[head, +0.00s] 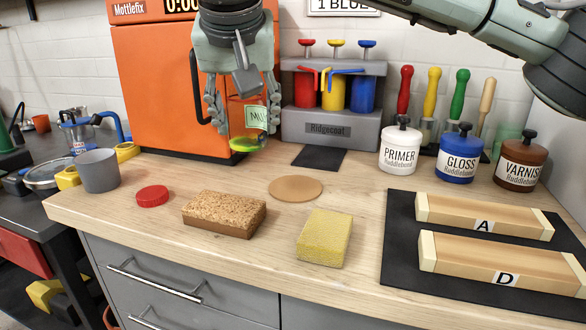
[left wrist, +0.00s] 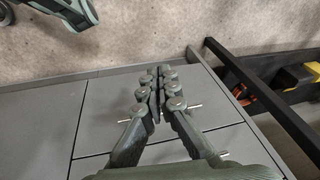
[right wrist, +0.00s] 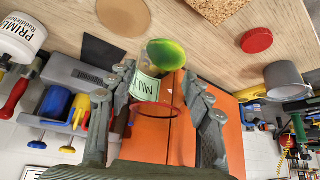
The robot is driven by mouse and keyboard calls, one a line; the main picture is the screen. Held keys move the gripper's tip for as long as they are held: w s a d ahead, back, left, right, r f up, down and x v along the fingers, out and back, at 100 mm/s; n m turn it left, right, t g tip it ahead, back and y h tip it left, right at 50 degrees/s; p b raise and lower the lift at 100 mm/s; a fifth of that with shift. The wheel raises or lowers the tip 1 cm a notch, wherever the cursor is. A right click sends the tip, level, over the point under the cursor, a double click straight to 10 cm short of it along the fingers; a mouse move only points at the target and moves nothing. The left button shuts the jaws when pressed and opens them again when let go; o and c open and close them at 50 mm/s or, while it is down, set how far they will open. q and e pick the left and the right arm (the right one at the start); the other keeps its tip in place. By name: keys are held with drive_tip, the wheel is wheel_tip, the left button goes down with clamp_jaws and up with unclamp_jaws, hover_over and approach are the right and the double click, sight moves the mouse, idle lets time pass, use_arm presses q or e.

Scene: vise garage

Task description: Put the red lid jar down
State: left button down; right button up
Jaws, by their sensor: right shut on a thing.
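My right gripper (head: 243,112) is shut on a clear glass jar (head: 247,130) with a pale green label and yellow-green contents at its bottom. The jar is near upright, in front of the orange machine, and seems a little above the counter. In the right wrist view the jar (right wrist: 165,55) sits between the fingers, with a red ring at its open end nearest the palm. A round red lid (head: 152,196) lies apart on the counter. My left gripper (left wrist: 158,78) is shut and empty, over grey drawer fronts, and is not in the head view.
A grey cup (head: 99,171), brown sponge (head: 224,214), yellow sponge (head: 323,238) and tan disc (head: 296,188) are on the counter. Lidded pots, including the white primer pot (head: 400,148), stand right. A black mat (head: 398,255) holds wooden blocks. Bare wood lies below the jar.

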drive_tip(key=w+d+f, duration=0.1)
drive_tip(key=d, duration=0.1)
drive_tip(key=w+d+f, duration=0.1)
drive_tip(key=d+f, duration=0.1)
drive_tip(key=w+d+f, duration=0.1)
drive_tip(key=w+d, duration=0.1)
drive_tip(key=d, duration=0.1)
drive_tip(key=shift+d+f, duration=0.1)
drive_tip(key=shift+f, duration=0.3)
wheel_tip(320, 180, down, 4)
drive_tip(key=shift+r+p, duration=0.15)
drive_tip(key=shift+p, duration=0.2)
drive_tip(key=shift+f, duration=0.35)
drive_tip(key=o, duration=1.4)
drive_tip(key=shift+s, duration=0.1)
drive_tip(key=shift+r, duration=0.3)
drive_tip(key=shift+s+r, duration=0.3)
drive_tip(key=shift+r, duration=0.2)
use_arm(q)
drive_tip(key=shift+f, duration=0.2)
use_arm(e)
drive_tip(key=shift+v, duration=5.3)
drive_tip(key=shift+d, duration=0.1)
